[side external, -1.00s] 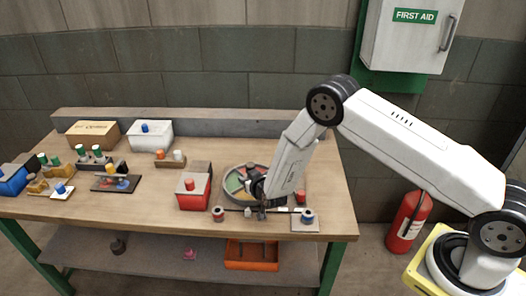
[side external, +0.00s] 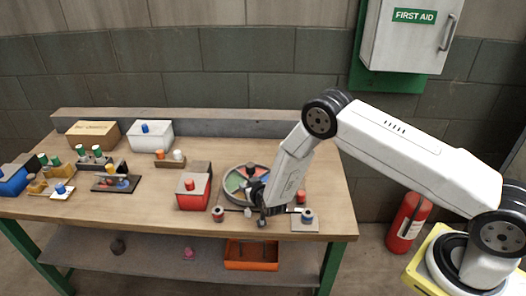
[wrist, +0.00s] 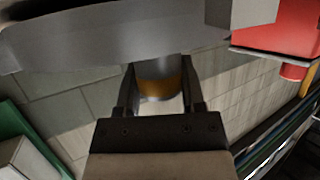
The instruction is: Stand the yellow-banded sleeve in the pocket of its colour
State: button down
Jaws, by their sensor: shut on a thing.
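My gripper (wrist: 160,92) is shut on a grey sleeve with a yellow-orange band (wrist: 160,84), held between its two fingers in the wrist view. The sleeve's upper part runs behind a large grey shape there. In the side view my gripper (side external: 256,196) is at the front of a round grey tray (side external: 225,185) with coloured sectors, green and red among them. My arm hides part of the tray, and I cannot make out the sleeve or a yellow pocket in that view.
A red box (side external: 193,199) stands left of the tray. Several small coloured pieces and boxes fill the left side. The back middle of the table (side external: 235,147) is clear.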

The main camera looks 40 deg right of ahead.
jog(key=shift+s+f, duration=0.15)
jog(key=shift+f, duration=0.2)
jog(key=shift+c, duration=1)
grip_release()
jog(key=shift+r, duration=0.25)
jog(key=shift+r, duration=0.35)
jog(key=v, duration=1.1)
jog(key=shift+s+r, duration=0.3)
jog(key=shift+a+r, duration=0.1)
jog(key=shift+r, duration=0.05)
